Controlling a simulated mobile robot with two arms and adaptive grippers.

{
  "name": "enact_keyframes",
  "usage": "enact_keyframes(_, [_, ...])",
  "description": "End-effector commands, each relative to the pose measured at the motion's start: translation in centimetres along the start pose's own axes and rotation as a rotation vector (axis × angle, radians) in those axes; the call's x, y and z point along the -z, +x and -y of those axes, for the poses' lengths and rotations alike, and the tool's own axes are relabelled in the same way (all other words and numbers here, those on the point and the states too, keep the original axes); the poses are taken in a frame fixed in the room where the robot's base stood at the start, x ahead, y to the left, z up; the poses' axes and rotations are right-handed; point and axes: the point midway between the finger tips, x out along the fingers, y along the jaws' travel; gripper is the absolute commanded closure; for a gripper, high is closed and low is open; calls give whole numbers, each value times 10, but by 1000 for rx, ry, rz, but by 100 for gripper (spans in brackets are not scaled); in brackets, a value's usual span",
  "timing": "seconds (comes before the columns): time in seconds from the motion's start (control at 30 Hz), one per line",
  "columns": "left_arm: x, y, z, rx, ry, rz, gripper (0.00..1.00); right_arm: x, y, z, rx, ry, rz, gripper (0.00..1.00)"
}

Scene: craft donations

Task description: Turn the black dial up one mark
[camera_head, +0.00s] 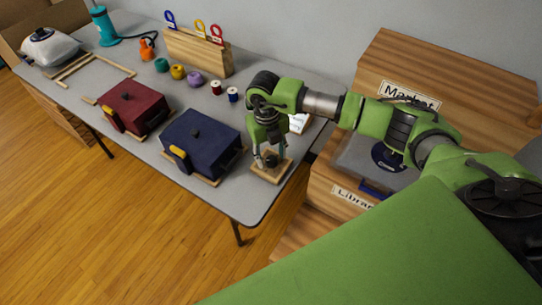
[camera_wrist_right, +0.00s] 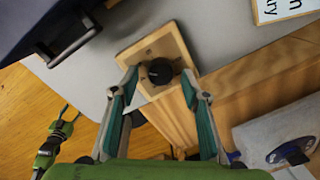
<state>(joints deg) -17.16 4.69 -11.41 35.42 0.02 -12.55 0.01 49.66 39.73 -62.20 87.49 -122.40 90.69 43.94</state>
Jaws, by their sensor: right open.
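The black dial (camera_wrist_right: 160,71) is a round knob on a small wooden board (camera_wrist_right: 142,52). The board (camera_head: 257,172) lies at the right end of the grey table, and the dial (camera_head: 271,160) is partly hidden by my gripper in the head view. My right gripper (camera_head: 268,158) points down over the board. In the wrist view its teal-lined fingers (camera_wrist_right: 159,84) are open, one on each side of the dial, with gaps visible. I cannot make out the dial's marks or pointer.
A navy box (camera_head: 203,143) and a red box (camera_head: 132,105) stand left of the board on the table (camera_head: 225,199). A wooden rack (camera_head: 199,55), yarn balls and spools stand behind. Wooden crates (camera_head: 440,75) stand right, past the table edge.

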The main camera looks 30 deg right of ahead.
Motion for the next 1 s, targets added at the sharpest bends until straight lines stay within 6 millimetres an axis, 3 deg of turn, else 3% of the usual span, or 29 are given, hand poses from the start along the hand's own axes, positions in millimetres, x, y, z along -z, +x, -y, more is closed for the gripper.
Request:
enact_keyframes(0.3, [0, 0, -2, -2, 0, 0, 46, -1, -67, 0, -1, -1, 6, 58])
enact_keyframes(0.5, [1, 0, -2, -2, 0, -1, 46, -1, -98, 0, -1, 0, 4, 58])
enact_keyframes(0.7, [1, 0, -2, -2, 1, -1, 46, 0, -109, 0, 0, 0, 1, 58])
enact_keyframes(1.0, [1, 0, -2, -2, 1, -1, 46, 0, -110, 0, -1, 1, 1, 58])
